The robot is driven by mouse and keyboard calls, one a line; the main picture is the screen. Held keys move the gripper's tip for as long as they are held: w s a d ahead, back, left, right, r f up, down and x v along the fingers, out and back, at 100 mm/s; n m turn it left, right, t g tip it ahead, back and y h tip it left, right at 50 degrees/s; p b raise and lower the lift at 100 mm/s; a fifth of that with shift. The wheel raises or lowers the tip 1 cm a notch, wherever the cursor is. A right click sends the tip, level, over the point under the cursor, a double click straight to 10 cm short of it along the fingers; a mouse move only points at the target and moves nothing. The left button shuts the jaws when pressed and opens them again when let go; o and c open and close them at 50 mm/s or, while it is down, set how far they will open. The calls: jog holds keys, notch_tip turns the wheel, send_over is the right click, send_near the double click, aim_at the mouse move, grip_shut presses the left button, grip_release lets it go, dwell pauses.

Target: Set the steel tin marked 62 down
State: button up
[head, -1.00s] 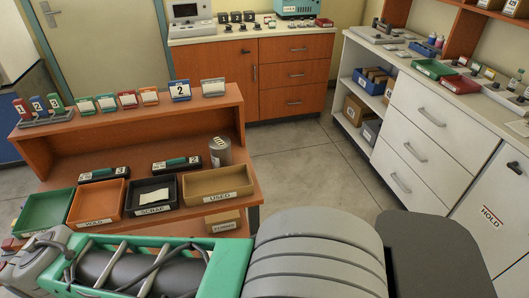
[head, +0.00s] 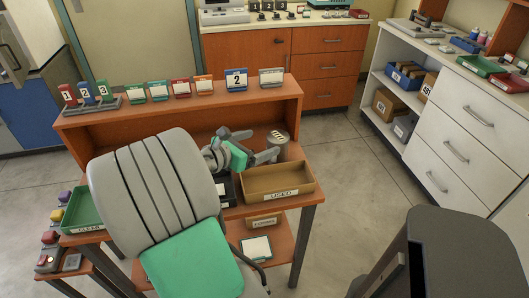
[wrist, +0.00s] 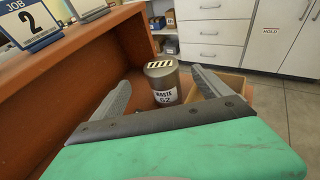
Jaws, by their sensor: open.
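My gripper (head: 259,145) is open at the left side of the tin. In the wrist view its grey fingers (wrist: 160,76) point toward the tin, one to each side in the picture. I cannot tell whether either finger touches it. My arm hides much of the bench's left and middle.
A raised shelf with a blue-framed card 2 (head: 236,80) and smaller cards runs along the bench's back. A green tray (head: 84,211) shows at the left. White drawers (head: 460,125) stand at the right, across open floor.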

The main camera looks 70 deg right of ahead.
aim_at(275, 137)
jog(key=b+x, duration=0.1)
jog(key=x, duration=0.6)
jog(key=shift+s+d+f, duration=0.15)
jog(key=shift+d, duration=0.1)
jog(key=shift+c, duration=0.6)
grip_shut()
